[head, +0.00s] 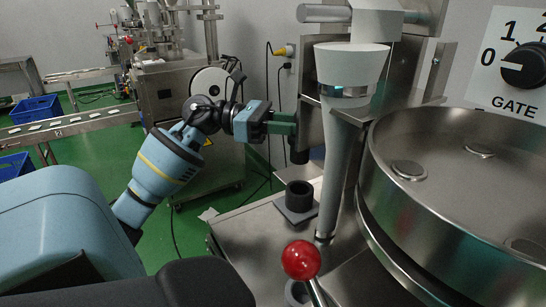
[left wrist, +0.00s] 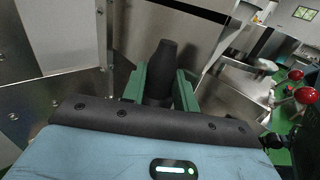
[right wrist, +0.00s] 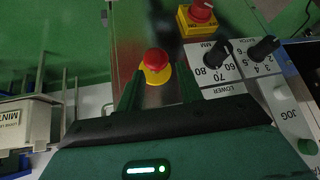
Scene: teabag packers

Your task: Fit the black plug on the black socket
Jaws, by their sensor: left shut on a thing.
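My left gripper (head: 292,127) has green fingers shut on the black plug (head: 299,154), which hangs below the fingertips in the head view. In the left wrist view, the plug (left wrist: 161,62) sticks out between the fingers (left wrist: 160,85). The black socket (head: 299,194) is a short upright cylinder with an open top on a dark square plate, on the steel table. The plug is above the socket and apart from it. My right gripper (right wrist: 158,88) shows only in the right wrist view; its fingers are apart with nothing between them.
A tapered funnel tube (head: 345,130) stands right of the socket, beside a large steel bowl (head: 375,185). A red ball lever (head: 301,260) rises in front. In the right wrist view, a red button (right wrist: 155,60) and panel knobs (right wrist: 217,54) lie beyond my right fingers.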

